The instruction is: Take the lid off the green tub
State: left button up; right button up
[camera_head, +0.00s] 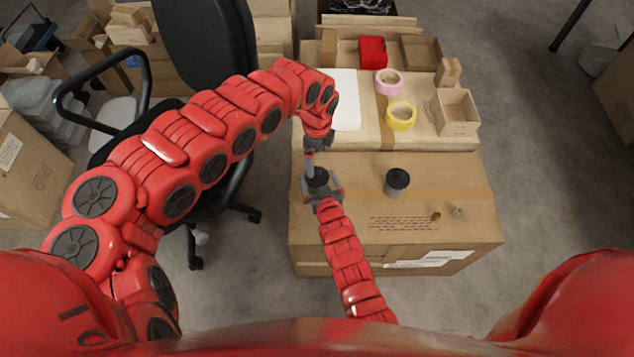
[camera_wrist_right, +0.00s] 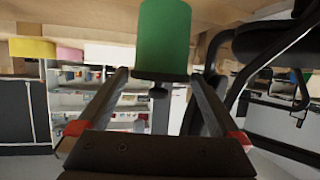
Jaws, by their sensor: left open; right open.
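The green tub (camera_wrist_right: 163,38) fills the top middle of the right wrist view, which looks upside down. Its dark lid (camera_wrist_right: 161,76) with a small knob is on it. In the head view the dark lid (camera_head: 320,177) shows at the carton's left side, with the tub mostly hidden by my grippers. My right gripper (camera_head: 322,190) is open at the tub, with its fingers (camera_wrist_right: 160,78) showing either side of it. My left gripper (camera_head: 311,163) is open and points down from behind, close beside the lid. I cannot tell whether either gripper touches.
The tub stands on a large carton (camera_head: 440,215). Behind are yellow tape (camera_head: 401,116), pink tape (camera_head: 389,82), a red box (camera_head: 373,51) and an open small box (camera_head: 458,112). A black chair (camera_head: 205,45) stands left.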

aim_at(318, 171)
jog(key=shift+x, duration=0.8)
grip_shut()
pick_arm(q)
jog(key=f+n, duration=0.3)
jog(key=f, duration=0.1)
jog(key=f+n, duration=0.3)
jog(key=n, duration=0.1)
jog(key=shift+d+f, duration=0.2)
jog(key=shift+f, duration=0.2)
